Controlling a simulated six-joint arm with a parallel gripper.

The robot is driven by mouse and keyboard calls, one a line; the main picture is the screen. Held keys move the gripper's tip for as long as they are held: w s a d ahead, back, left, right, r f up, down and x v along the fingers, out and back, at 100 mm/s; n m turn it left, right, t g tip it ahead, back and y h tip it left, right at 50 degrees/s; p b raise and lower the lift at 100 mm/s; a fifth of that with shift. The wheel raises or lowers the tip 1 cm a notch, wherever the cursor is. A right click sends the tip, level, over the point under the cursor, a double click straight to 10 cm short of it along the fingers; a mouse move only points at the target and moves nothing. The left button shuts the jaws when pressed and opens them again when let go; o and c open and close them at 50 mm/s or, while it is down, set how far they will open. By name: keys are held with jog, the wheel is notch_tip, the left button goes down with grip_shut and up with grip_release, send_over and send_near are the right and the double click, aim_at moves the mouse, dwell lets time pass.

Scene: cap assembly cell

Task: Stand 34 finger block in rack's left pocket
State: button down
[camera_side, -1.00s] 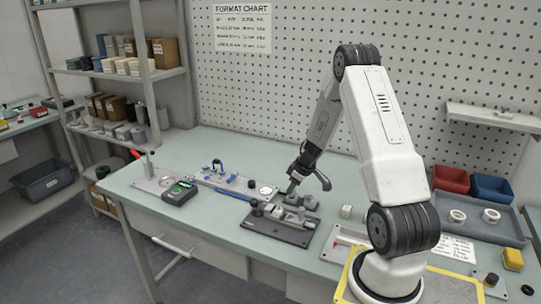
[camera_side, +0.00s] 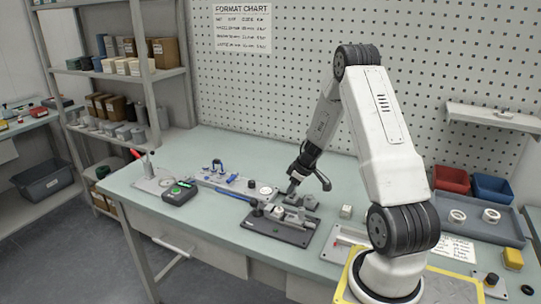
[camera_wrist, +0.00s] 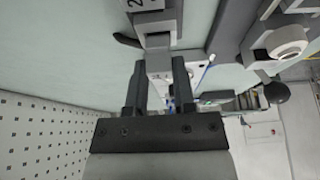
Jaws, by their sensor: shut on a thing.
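My gripper (camera_wrist: 157,85) points down at the bench, and in the side view (camera_side: 293,188) its tip is low behind the dark fixture plate. Its two dark fingers are shut on a grey block (camera_wrist: 159,64), which I take to be the 34 finger block; no number is readable on it. Grey blocky shapes (camera_side: 310,201) stand close beside the fingertips, perhaps the rack and other blocks. In the wrist view a pale block with a "2" on it (camera_wrist: 145,4) lies just beyond the held block. The pockets cannot be made out, and the held block's lower end is unclear.
A dark fixture plate (camera_side: 290,236) with grey parts stands just in front of my gripper. A green-screened device (camera_side: 180,192) and a plate with blue parts (camera_side: 225,181) are left. The bench behind is clear.

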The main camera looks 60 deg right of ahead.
jog(key=shift+f, duration=0.75)
dwell(0.8)
jog(key=shift+c, duration=1.8)
grip_release()
jog(key=shift+r, duration=0.15)
jog(key=v, duration=0.7)
jog(key=shift+s+r, duration=0.2)
